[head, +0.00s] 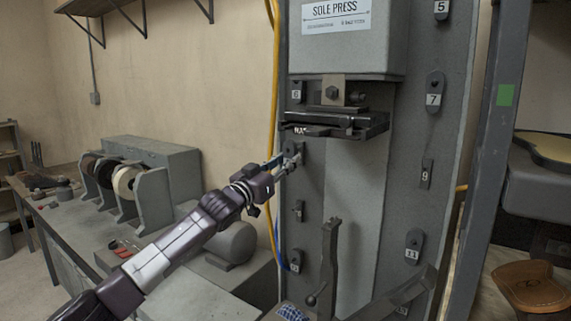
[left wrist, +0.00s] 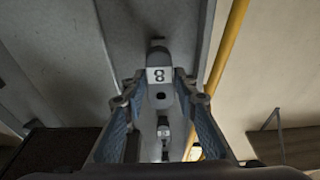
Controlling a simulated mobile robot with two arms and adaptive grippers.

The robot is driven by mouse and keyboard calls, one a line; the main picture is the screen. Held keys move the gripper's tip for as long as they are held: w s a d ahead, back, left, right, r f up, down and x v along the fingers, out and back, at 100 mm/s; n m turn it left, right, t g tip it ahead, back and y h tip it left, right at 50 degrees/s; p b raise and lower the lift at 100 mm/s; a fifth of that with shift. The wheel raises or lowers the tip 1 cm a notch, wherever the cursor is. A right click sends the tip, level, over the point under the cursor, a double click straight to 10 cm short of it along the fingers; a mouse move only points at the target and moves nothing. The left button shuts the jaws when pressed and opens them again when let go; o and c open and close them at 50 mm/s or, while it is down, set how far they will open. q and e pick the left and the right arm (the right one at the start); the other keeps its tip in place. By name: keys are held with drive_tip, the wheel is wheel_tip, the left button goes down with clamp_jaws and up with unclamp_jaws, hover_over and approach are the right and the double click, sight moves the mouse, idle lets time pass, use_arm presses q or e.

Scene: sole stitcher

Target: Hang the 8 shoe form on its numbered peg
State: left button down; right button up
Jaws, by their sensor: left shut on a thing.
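The 8 shoe form (left wrist: 159,60) is a small dark grey piece with a rounded top, a white label reading 8 and a dark hole below it. It is upright between the fingers of my left gripper (left wrist: 160,95). In the head view my left gripper (head: 283,164) is shut on the form (head: 289,150) at the press column's left face, below the form numbered 6 (head: 297,92). A small dark peg end (left wrist: 157,40) shows just above the form. I cannot tell whether the form is on it. My right gripper is out of view.
Forms 7 (head: 434,90) and 11 (head: 413,252) hang on the column's right side; a label 9 (head: 427,173) sits between them. The press head (head: 335,122) juts out just above my gripper. A yellow pipe (head: 275,110) runs beside the column. A bench machine (head: 150,170) stands left.

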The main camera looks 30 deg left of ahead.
use_arm(q)
drive_tip(key=shift+w+d+r, duration=0.1)
drive_tip(key=shift+w+r, duration=0.05)
drive_tip(key=shift+w, duration=0.5)
drive_tip(key=shift+f+p+x, duration=0.2)
drive_tip(key=shift+p+x, duration=0.25)
drive_tip(key=shift+x, duration=0.65)
idle(1.1)
drive_tip(key=c, duration=1.5)
unclamp_jaws()
drive_tip(key=shift+o, duration=0.2)
drive_tip(key=v, duration=1.2)
drive_tip(key=shift+f, duration=0.15)
